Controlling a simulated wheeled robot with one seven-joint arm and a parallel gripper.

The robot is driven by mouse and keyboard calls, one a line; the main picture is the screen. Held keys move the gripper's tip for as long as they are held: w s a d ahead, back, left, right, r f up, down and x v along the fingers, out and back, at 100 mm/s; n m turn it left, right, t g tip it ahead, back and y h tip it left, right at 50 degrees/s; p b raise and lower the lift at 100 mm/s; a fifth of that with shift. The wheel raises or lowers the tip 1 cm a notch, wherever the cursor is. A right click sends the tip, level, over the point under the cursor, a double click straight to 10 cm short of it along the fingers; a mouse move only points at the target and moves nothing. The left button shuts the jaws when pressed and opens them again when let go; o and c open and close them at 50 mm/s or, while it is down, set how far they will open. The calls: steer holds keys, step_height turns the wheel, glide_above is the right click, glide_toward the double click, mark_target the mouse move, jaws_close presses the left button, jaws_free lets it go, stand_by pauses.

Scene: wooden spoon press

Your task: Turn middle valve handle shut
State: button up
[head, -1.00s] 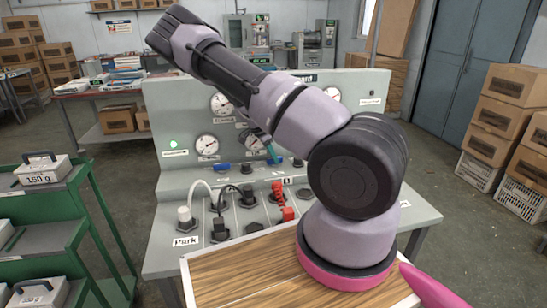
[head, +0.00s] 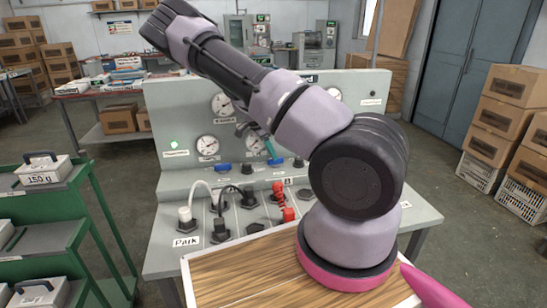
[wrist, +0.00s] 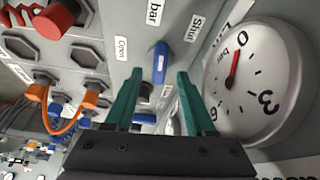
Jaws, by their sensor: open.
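In the head view the grey panel (head: 160,120) carries gauges and small valve handles on its lower slope. A blue handle (head: 222,167) lies sideways at the left of the row. My gripper's teal fingers (head: 273,152) reach down near the row's middle; my arm hides part of the panel. In the wrist view the fingers (wrist: 157,76) are open and empty. A blue handle (wrist: 161,58) shows ahead, between the fingertips, with an Open label (wrist: 121,48) to its left and a Shut label (wrist: 193,28) to its right. I cannot tell which handle is the middle one.
A gauge (wrist: 255,75) lies close to the right finger in the wrist view. On the bench below are red parts (head: 288,214), black fittings and cables. A wooden board (head: 230,275) lies in front. A green rack (head: 85,235) stands at left.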

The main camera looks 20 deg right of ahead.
steer(key=v, duration=0.7)
steer(key=shift+r, duration=0.3)
steer(key=shift+a, duration=0.15)
